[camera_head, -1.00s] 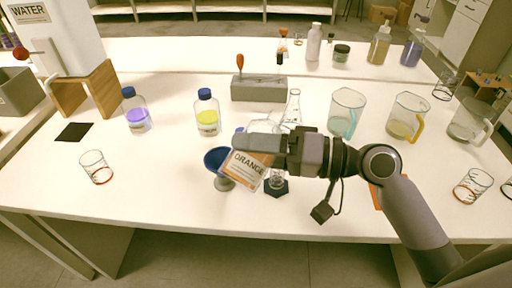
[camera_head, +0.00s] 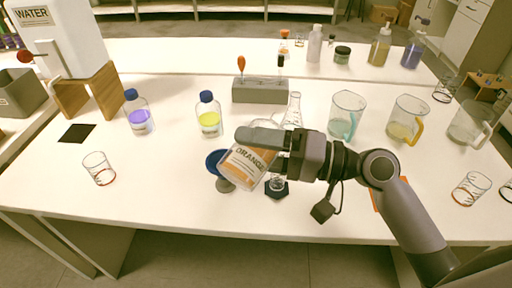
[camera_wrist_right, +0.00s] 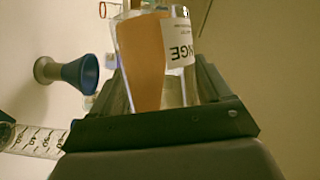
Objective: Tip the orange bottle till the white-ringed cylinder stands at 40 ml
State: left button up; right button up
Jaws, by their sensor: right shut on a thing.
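My right gripper (camera_head: 272,150) is shut on the orange bottle (camera_head: 243,172), a clear bottle with an ORANGE label, held above the table. The bottle leans, its label slanting down to the right; its upper end is partly hidden by the gripper. In the wrist view the bottle (camera_wrist_right: 150,60) shows orange liquid between the jaws. A graduated cylinder (camera_wrist_right: 35,140) lies across the lower left there. In the head view a cylinder's dark foot (camera_head: 277,190) shows below the gripper, which hides its upper part. I cannot make out a white ring or a liquid level. My left gripper is out of view.
A blue funnel (camera_head: 215,160) on a grey stand is close left of the bottle. A flask (camera_head: 293,112), a grey block (camera_head: 260,90) and jugs (camera_head: 346,115) stand behind and right. Bottles with purple (camera_head: 138,115) and yellow (camera_head: 208,117) liquid stand left. The front left is mostly clear.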

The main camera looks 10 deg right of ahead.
jog(key=shift+w+d+r+m+y, duration=0.1)
jog(key=shift+r+m+y, duration=0.2)
jog(key=shift+r+m, duration=0.25)
jog(key=shift+f+m, duration=0.1)
jog(key=shift+m, duration=0.15)
dwell(0.9)
jog(key=shift+m+t, duration=0.4)
dwell(1.6)
jog(key=shift+f+n+g+b, duration=0.4)
jog(key=shift+n+b, duration=0.1)
jog(key=shift+n, duration=0.4)
jog(key=shift+f+n, duration=0.1)
jog(key=shift+n, duration=0.4)
